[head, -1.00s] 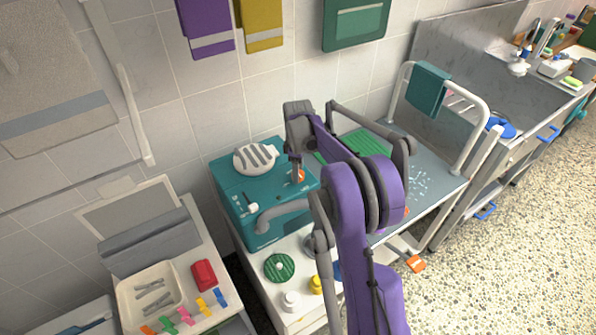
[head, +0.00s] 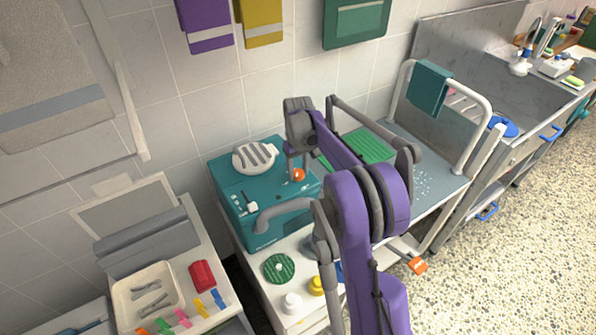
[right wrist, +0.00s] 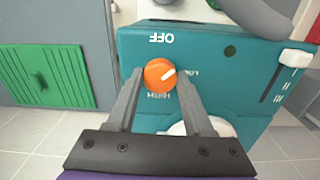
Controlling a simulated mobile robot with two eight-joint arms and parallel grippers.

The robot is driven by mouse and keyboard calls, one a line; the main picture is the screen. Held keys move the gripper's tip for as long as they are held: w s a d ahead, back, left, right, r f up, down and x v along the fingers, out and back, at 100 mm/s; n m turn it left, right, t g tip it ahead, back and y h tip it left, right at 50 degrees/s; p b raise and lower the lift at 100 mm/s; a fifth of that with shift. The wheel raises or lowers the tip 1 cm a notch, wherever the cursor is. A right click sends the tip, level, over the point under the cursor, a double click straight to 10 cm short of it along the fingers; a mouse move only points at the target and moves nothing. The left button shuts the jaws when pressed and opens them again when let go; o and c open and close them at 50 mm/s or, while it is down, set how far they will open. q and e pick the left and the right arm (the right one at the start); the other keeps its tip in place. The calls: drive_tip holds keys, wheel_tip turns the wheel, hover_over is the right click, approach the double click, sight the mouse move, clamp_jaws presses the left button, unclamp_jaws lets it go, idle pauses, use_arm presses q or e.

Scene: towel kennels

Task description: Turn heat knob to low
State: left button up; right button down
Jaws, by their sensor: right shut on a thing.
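The orange round heat knob (right wrist: 160,75) is on the teal machine (right wrist: 224,110); the knob also shows in the head view (head: 299,175). The knob's white pointer line points right and slightly up, toward the "LOW" label (right wrist: 191,72). "OFF" (right wrist: 161,38) is printed above the knob and "HIGH" (right wrist: 158,95) below it in the right wrist view. My right gripper (right wrist: 159,77) has one finger on each side of the knob and is shut on it. In the head view my right gripper (head: 293,163) reaches down onto the machine's top. My left gripper is out of view.
A grey hose (head: 285,208) curves from the machine's front. A white slider (head: 252,207) and a striped white round piece (head: 254,157) are on its top. A grooming table (head: 430,181) stands to the right. A tray (head: 127,292) holding tools stands at the lower left.

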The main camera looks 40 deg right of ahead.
sight(298, 172)
drive_tip(key=m, duration=0.4)
drive_tip(key=shift+b, duration=0.3)
drive_tip(key=shift+m, duration=2.1)
drive_tip(key=shift+c, duration=1.4)
unclamp_jaws()
wheel_tip(298, 172, up, 11)
drive_tip(key=shift+f, duration=0.1)
